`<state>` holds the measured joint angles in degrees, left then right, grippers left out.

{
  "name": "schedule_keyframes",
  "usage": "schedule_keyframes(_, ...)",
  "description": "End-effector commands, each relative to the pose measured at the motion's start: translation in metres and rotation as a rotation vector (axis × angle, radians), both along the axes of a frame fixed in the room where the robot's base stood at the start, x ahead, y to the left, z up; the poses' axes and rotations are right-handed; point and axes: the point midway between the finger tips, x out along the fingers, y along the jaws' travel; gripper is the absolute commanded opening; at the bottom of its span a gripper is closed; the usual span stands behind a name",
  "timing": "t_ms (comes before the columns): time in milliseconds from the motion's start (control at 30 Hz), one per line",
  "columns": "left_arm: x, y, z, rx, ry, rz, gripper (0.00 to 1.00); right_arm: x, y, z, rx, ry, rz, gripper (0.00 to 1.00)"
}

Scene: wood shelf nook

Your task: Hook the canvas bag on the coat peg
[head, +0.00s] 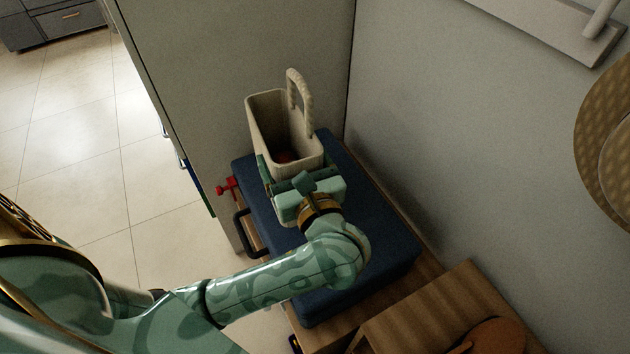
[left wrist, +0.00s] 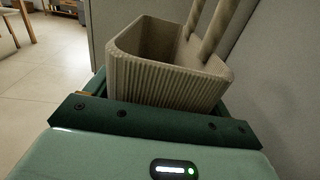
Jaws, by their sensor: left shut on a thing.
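The canvas bag (head: 264,122) is cream, open at the top, with a rope-like loop handle (head: 293,88) standing up on its far side. My left gripper (head: 291,180) is shut on the near end of the bag. Something red shows inside the bag. In the left wrist view the ribbed side of the bag (left wrist: 165,82) rises behind the dark green gripper bar (left wrist: 150,117). The coat peg (head: 604,18) appears to be the pale rod on a wall board (head: 545,27) at the top right, cut by the frame edge. My right gripper is not in view.
A dark blue case (head: 375,245) with a black side handle lies below the bag; whether they touch is unclear. A red fitting (head: 226,188) is left of it. A woven hat-like thing (head: 605,110) hangs at right. A wooden box (head: 440,310) stands near. Walls enclose the nook.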

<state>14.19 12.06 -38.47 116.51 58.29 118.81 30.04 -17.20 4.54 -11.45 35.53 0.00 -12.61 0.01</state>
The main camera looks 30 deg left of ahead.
Motion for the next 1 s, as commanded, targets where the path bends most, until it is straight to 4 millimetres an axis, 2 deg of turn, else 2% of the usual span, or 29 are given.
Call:
schedule_keyframes(33,0.007,-0.005,-0.015,0.002,0.005,-0.001,0.40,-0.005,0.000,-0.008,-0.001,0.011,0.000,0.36)
schedule_keyframes(100,0.013,-0.010,-0.025,0.001,0.003,0.000,0.40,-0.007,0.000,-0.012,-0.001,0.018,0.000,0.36)
schedule_keyframes(367,0.025,-0.021,-0.041,0.000,0.000,0.000,0.40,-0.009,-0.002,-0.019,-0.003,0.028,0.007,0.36)
schedule_keyframes(567,0.029,-0.023,-0.073,0.002,0.005,0.000,0.40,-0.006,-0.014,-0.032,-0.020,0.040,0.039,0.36)
schedule_keyframes(900,0.028,-0.023,-0.074,0.000,0.000,0.001,0.40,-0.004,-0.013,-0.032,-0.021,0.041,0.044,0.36)
schedule_keyframes(933,0.028,-0.023,-0.075,-0.001,0.001,0.001,0.84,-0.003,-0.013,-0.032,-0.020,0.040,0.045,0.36)
schedule_keyframes(1000,0.028,-0.023,-0.073,-0.001,0.001,0.001,1.00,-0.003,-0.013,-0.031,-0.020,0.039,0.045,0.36)
